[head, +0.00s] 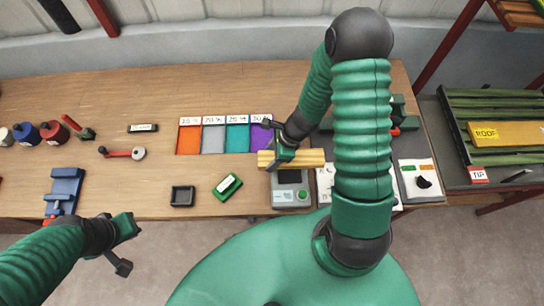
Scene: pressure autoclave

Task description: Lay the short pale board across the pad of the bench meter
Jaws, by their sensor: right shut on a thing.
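A short pale board (310,158) lies crosswise in the jaws of my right gripper (284,153), which is shut on it. The board is at the back edge of the grey bench meter (291,192), over its upper part in the picture. I cannot tell whether the board touches the meter. The meter's pad is not clearly seen; its dark screen and front show below the board. My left gripper (122,246) is at the lower left, off the table's front edge, its fingers apart and empty.
Coloured trays (214,138) lie left of the board. A small black tray (183,196) and a green block (228,187) lie left of the meter. A blue clamp (64,188) stands far left. A rack with a yellow plank (508,134) is at right.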

